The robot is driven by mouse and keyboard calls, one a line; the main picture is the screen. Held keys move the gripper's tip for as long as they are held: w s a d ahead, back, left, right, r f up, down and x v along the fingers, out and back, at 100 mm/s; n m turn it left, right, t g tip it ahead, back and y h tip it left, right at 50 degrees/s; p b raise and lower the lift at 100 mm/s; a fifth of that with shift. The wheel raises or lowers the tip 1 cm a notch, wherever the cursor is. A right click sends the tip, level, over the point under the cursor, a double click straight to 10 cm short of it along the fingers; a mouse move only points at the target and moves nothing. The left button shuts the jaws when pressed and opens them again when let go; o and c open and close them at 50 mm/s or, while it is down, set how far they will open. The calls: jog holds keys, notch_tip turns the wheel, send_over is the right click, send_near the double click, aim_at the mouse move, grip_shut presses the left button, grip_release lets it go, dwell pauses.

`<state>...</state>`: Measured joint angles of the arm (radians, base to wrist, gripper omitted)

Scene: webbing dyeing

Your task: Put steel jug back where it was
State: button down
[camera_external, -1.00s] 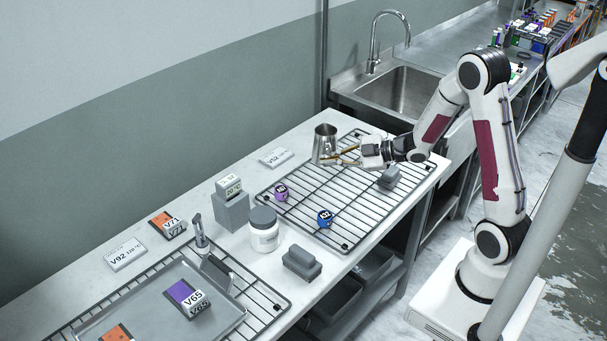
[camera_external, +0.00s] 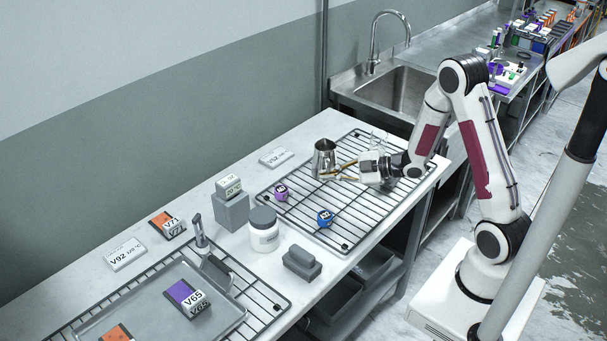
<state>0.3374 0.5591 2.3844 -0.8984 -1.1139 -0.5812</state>
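The steel jug (camera_external: 324,159) is upright at the far left part of the right-hand wire rack (camera_external: 330,225). My gripper (camera_external: 338,172) is at the jug's right side, with its fingers reaching to the lower part of the jug. It appears closed on the jug, though the exact contact is too small to make out. I cannot tell whether the jug's base touches the rack or hangs just above it.
Clear glassware (camera_external: 378,139) stands behind my gripper. A white label (camera_external: 276,157) lies left of the jug. A white jar (camera_external: 264,232) and grey block (camera_external: 301,263) stand nearer.

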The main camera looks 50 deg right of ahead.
dwell(0.4)
jog(key=shift+f, duration=2.1)
jog(key=shift+f, duration=0.1)
jog(key=c, duration=2.3)
grip_release()
jog(key=shift+s+d+r, duration=0.3)
jog(key=shift+s, duration=0.1)
jog(key=shift+v, duration=3.25)
